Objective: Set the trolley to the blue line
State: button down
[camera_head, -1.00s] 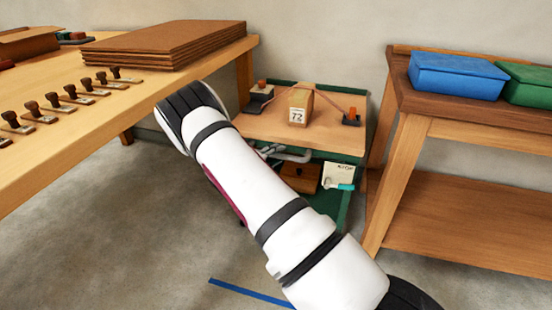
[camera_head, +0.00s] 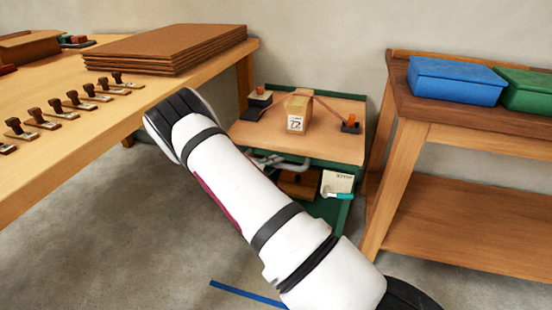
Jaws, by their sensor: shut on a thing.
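The trolley (camera_head: 336,147) has a wooden top with a green frame and a green lower shelf. It stands near the back wall, between the two benches. My gripper (camera_head: 284,163) is at the trolley's near side, just below the top, and is shut on it. My arm hides much of the gripper and the trolley's near left part, so the exact grip point is unclear. The blue line (camera_head: 245,293) lies on the floor in front of the trolley, nearer to me. My arm covers its right end, and clear floor separates it from the trolley.
A box marked 72 (camera_head: 297,113), two orange-topped items and a strap are on the trolley top. A wooden bench (camera_head: 60,150) with stamps and brown boards (camera_head: 165,48) stands left. A bench (camera_head: 480,205) with blue (camera_head: 455,80) and green boxes stands close on the right.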

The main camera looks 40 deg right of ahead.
jog(key=s+a+p, duration=0.7)
jog(key=s+a, duration=0.9)
jog(key=a, duration=0.5)
jog(key=shift+s+a+p, duration=0.2)
jog(key=shift+s+p, duration=0.2)
jog(key=c, duration=1.5)
grip_release()
jog(key=shift+a, duration=0.15)
jog(key=v, duration=1.1)
jog(key=shift+s+a+r, duration=0.1)
jog(key=shift+a, duration=0.25)
